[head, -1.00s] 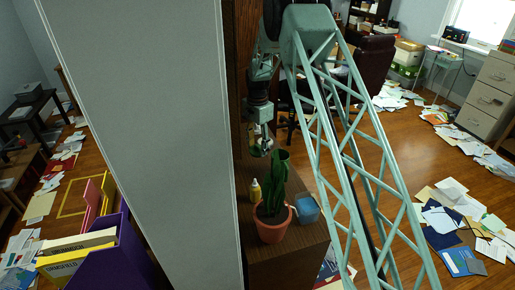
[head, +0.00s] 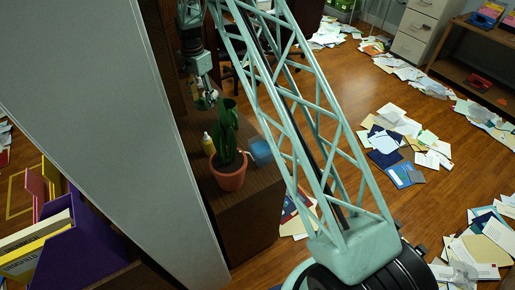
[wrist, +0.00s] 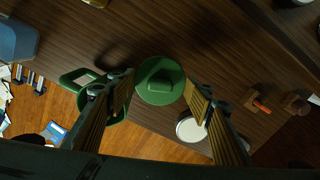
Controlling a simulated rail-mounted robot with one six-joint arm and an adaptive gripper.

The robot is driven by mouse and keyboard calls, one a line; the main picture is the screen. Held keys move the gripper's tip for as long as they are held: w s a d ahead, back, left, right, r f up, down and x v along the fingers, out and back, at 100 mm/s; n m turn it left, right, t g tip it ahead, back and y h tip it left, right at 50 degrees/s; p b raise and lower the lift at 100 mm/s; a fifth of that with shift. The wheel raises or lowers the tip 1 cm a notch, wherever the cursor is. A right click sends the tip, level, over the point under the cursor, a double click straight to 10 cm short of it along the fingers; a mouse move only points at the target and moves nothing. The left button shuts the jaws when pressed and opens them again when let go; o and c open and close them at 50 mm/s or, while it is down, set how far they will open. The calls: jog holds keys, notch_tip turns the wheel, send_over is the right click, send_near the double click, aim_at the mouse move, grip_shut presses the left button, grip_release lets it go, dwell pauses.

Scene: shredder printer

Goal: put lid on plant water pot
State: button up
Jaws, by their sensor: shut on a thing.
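My gripper (wrist: 160,82) is shut on a round green lid (wrist: 160,90), with one finger at each side of it. The lid has a raised grip on top. A green pot with a squared handle (wrist: 80,76) shows at the left in the wrist view, partly hidden by the left finger. The lid is apart from it in the picture, to its right. In the head view my gripper (head: 205,101) is above the dark wooden cabinet, beside a tall plant (head: 226,137). The lid is too small to make out there.
The plant stands in an orange pot (head: 229,178) on the cabinet, with a yellow bottle (head: 208,145) and a blue container (head: 262,153) close by. A round white-topped thing (wrist: 190,130) is near the right finger. A grey panel (head: 100,110) stands left. Papers litter the floor.

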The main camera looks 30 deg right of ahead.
jog(key=shift+s+d+r+n+b, duration=0.25)
jog(key=shift+s+r+n+b, duration=0.15)
jog(key=shift+r, duration=0.2)
jog(key=s+d+n+b, duration=0.2)
jog(key=s+n+b, duration=0.2)
jog(key=s, duration=0.3)
jog(key=s+d+r+n+b, duration=0.1)
jog(key=s+d+n+b, duration=0.1)
jog(key=s, duration=0.5)
jog(key=s+d+n+b, duration=0.2)
jog(key=s+n+b, duration=0.3)
jog(key=s, duration=0.2)
jog(key=shift+s+d+r+n+b, duration=0.25)
jog(key=shift+s+r+n+b, duration=0.05)
jog(key=shift+r, duration=0.05)
jog(key=shift+d, duration=0.15)
